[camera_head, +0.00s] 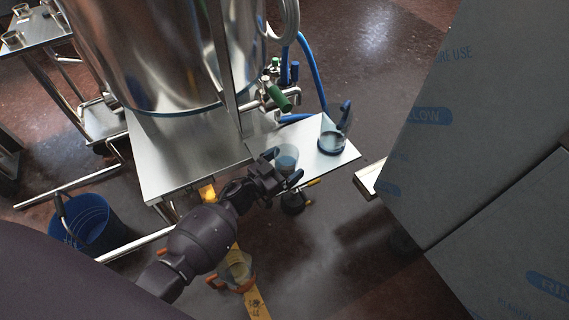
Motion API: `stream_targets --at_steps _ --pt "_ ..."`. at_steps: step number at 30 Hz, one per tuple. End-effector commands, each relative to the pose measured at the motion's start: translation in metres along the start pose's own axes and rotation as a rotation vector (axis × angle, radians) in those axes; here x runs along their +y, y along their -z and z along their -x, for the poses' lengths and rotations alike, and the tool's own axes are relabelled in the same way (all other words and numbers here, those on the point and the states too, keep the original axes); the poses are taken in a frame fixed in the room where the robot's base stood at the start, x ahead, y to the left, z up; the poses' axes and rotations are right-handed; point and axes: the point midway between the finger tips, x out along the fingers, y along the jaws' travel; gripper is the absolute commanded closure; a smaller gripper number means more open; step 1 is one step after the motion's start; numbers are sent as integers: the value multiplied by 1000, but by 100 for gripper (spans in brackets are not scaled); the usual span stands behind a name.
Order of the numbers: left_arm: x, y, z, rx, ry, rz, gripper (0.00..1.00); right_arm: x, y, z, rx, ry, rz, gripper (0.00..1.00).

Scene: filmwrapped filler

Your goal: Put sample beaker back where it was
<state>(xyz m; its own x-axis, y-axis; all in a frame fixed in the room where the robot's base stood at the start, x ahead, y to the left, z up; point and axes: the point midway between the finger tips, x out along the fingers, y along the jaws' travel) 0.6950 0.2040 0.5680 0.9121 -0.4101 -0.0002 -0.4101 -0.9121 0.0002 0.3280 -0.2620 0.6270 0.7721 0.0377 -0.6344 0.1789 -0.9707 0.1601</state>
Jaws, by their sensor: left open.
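A clear beaker (287,156) with bluish contents stands upright on the metal shelf (310,136) beside the big steel tank. My left gripper (283,172) is open at the near side of this beaker, with its dark fingers close around the lower part. I cannot tell whether the fingers touch it. I cannot tell from the picture which vessel is the sample beaker. My right gripper is out of view.
The steel tank (160,50) with green-handled valves (279,99) and a blue hose (313,72) rises behind. Large grey film-wrapped panels (480,130) stand right. A blue bucket (88,226) is at left.

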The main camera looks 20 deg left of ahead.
Motion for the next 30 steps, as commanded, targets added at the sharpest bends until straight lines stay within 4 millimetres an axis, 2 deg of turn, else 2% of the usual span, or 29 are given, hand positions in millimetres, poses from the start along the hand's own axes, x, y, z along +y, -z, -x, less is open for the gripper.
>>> stream_targets --at_steps 5,18,24,30 --pt "-1 3 24 2 0 -3 6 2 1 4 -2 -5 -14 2" --pt "-1 2 100 2 0 -2 6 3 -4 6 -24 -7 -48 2" --pt "-1 1 116 1 0 -1 6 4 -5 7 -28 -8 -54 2" --pt "0 0 119 0 0 -1 6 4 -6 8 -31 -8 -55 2"
